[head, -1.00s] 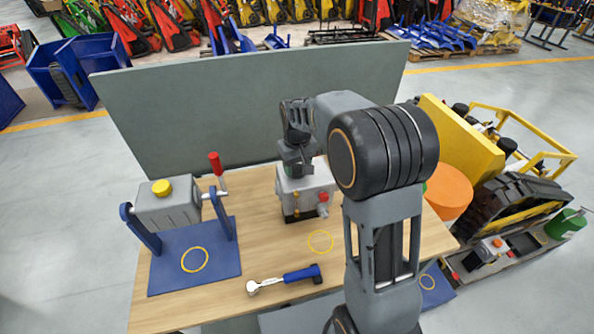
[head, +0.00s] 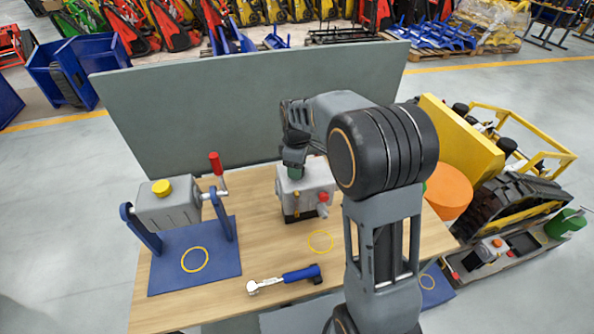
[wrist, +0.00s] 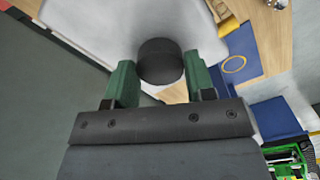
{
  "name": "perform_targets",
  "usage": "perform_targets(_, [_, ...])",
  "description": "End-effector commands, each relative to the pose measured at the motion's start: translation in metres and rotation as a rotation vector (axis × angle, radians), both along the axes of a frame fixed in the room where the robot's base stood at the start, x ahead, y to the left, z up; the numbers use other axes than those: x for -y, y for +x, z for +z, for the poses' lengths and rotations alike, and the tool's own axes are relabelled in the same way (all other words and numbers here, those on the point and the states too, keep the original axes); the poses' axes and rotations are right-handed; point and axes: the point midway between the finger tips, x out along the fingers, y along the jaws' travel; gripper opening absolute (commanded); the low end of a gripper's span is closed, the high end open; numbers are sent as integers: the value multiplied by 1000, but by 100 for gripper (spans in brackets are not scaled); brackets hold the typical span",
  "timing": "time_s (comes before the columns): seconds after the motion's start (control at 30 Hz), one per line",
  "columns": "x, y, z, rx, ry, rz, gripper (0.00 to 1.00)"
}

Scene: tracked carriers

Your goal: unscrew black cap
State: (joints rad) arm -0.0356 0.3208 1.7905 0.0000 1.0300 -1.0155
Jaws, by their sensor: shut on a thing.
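The black cap (wrist: 160,60) is a short dark cylinder on top of a light grey housing, which shows in the wrist view (wrist: 105,22). In the head view the grey housing (head: 316,178) stands on the bench, and the cap is hidden by my gripper. My gripper (wrist: 160,80) has a green finger on each side of the cap and is shut on it. In the head view my gripper (head: 294,168) points down at the top of the housing. I cannot tell whether the cap has lifted from the housing.
A blue stand (head: 213,272) with a grey tank and yellow cap (head: 161,187) is at the bench's left. A blue-handled wrench (head: 300,274) lies at the front. A grey panel (head: 250,105) rises behind. A yellow ring (head: 320,231) marks bare bench.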

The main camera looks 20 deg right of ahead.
Motion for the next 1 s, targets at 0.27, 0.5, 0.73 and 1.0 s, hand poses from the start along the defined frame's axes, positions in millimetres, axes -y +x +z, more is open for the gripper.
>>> perform_targets(0.27, [0, 0, 0, -1, 0, 26, 30])
perform_targets(0.5, [0, 0, 0, -1, 0, 381, 30])
perform_targets(0.73, [0, 0, -1, -1, 0, 718, 29])
perform_targets(1.0, [0, 0, -1, -2, 1, 850, 29])
